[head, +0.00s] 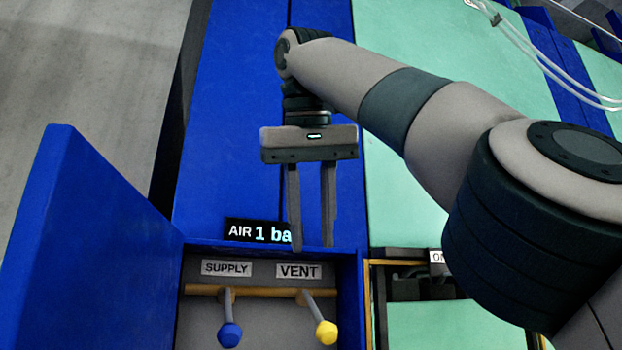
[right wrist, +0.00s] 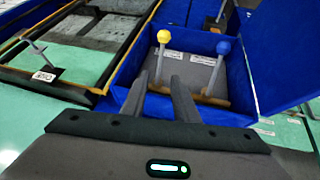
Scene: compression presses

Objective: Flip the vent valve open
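The vent valve is a grey lever with a yellow knob (head: 327,332), below the VENT label (head: 299,271) inside a blue box. Its lever slants down and right from a brass-coloured pipe (head: 262,291). The yellow knob also shows in the right wrist view (right wrist: 164,36), beyond the fingertips. My right gripper (head: 311,247) is open and empty, its fingers pointing down at the box's back edge, above the VENT label in the picture. It also shows in the right wrist view (right wrist: 159,80), apart from the knob. My left gripper is not in view.
A supply lever with a blue knob (head: 230,334) stands left of the vent lever. An AIR display (head: 245,231) reads "1 ba", its end hidden by a finger. A raised blue panel (head: 85,230) stands at left. A yellow-edged frame (head: 371,300) lies right of the box.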

